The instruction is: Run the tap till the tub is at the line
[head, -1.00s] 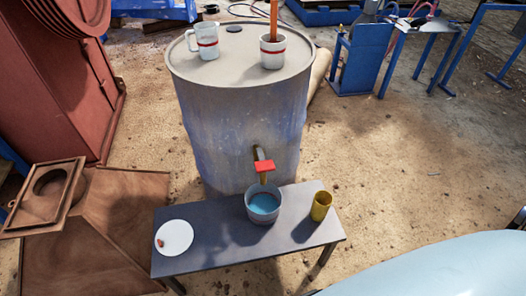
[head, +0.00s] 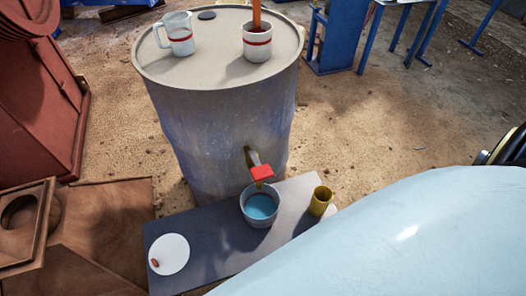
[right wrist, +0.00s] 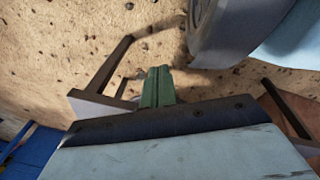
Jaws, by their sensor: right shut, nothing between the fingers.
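The tap (head: 262,173) has a red handle and sticks out from the lower front of a grey drum (head: 215,125). The tub (head: 248,212), small and pale grey, stands under its spout on a low dark bench (head: 215,250). Blue water (head: 261,206) lies in the tub. I cannot make out a line on its wall or a stream from the spout. My right gripper (right wrist: 157,85) shows in the right wrist view with its green fingers together and nothing between them, apart from the tap. My left gripper is not in view.
A yellow cup (head: 320,201) stands right of the tub, and a white plate (head: 172,246) with a small red piece lies left. A jug (head: 179,35) and a mug (head: 257,47) holding an orange stick stand on the drum. My pale arm hides the bench's right end.

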